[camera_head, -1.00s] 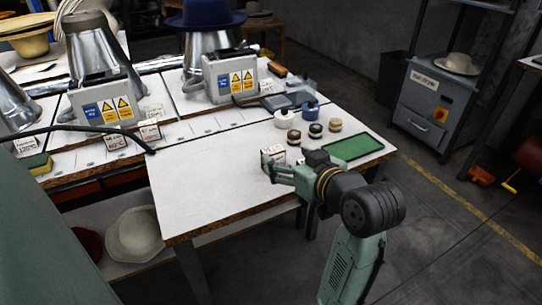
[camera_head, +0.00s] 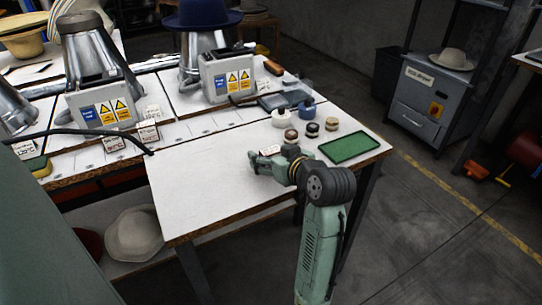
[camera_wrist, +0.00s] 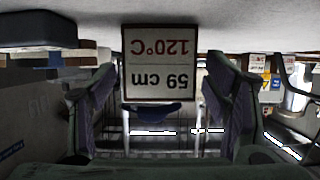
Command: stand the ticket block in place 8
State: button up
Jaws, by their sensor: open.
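The ticket block (camera_wrist: 160,62) shows upside down in the wrist view, with a white face reading 59 cm and 120°C. In the head view the block (camera_head: 270,149) is mostly hidden behind my gripper (camera_head: 257,162). My gripper is open, low over the right part of the white table. In the wrist view its fingers stand on either side of the block, with a gap visible at each side. Which marked spot is place 8 cannot be read here.
Other ticket blocks (camera_head: 148,131) stand along the strip before the grey control boxes (camera_head: 98,108). Several round pads or jars (camera_head: 290,135) and a green tray (camera_head: 349,147) are behind and right of my gripper. The table's front left (camera_head: 190,200) is clear. A dark cable crosses at left.

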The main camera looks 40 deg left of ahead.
jog(key=shift+a+f, duration=0.1)
jog(key=shift+a, duration=0.05)
jog(key=shift+c, duration=0.5)
jog(key=c, duration=1.3)
jog(key=shift+o, duration=0.2)
